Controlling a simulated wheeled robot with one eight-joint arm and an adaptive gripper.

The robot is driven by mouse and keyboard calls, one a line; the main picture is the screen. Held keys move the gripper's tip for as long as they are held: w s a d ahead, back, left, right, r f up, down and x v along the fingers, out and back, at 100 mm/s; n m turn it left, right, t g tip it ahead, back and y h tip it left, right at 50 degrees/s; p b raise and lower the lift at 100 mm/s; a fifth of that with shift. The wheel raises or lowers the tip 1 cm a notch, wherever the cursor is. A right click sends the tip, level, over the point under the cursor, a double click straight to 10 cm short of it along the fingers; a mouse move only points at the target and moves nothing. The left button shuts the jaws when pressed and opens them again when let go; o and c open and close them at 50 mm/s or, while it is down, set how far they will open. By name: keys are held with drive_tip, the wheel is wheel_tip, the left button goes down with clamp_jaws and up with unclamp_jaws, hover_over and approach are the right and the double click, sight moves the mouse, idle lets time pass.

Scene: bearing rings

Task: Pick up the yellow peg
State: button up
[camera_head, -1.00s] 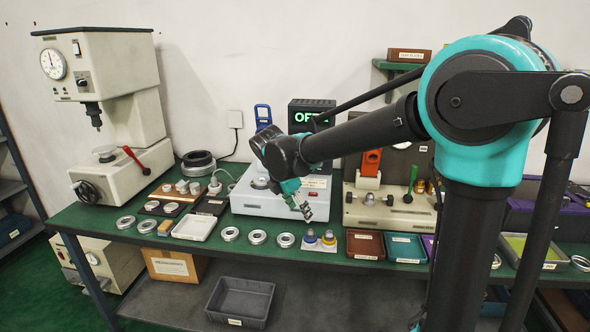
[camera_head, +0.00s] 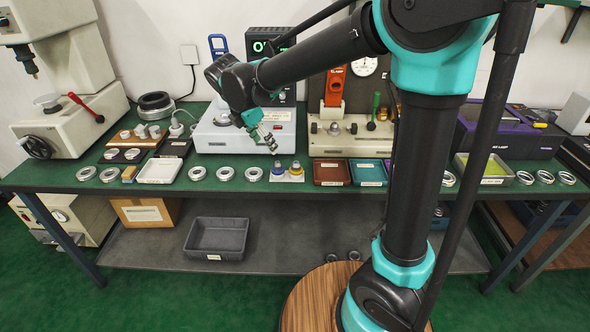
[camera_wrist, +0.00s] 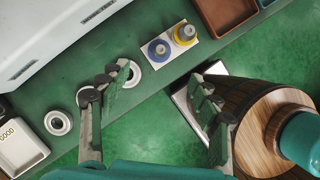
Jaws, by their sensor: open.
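The yellow peg (camera_head: 296,170) stands on a small white plate (camera_head: 288,179) near the front edge of the green bench, just right of a blue peg (camera_head: 279,172). In the wrist view the yellow peg (camera_wrist: 184,34) shows a grey top above a yellow base, with the blue peg (camera_wrist: 159,50) beside it. My gripper (camera_head: 272,147) hangs above and slightly left of the pegs, apart from them. In the wrist view its fingers (camera_wrist: 162,88) are spread wide with nothing between them, and the yellow peg lies beyond them.
Metal rings (camera_head: 252,174) lie in a row left of the pegs. A brown tray (camera_head: 332,184) and a teal tray (camera_head: 368,184) sit to the right. A white machine (camera_head: 215,140) stands behind. A grey bin (camera_head: 216,252) is on the lower shelf.

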drive_tip(key=shift+c, duration=0.9)
drive_tip(key=shift+w+d+r, duration=0.15)
drive_tip(key=shift+d, duration=0.2)
drive_tip(key=shift+c, duration=0.5)
drive_tip(key=w+d+r+g+y, duration=0.3)
drive_tip(key=d+r, duration=0.4)
drive_tip(key=d, duration=0.2)
hover_over(296, 162)
wheel_tip(296, 162, down, 12)
drive_tip(key=shift+s+a+f, duration=0.15)
drive_tip(key=shift+f, duration=2.7)
drive_tip(key=shift+d, duration=0.2)
clamp_jaws()
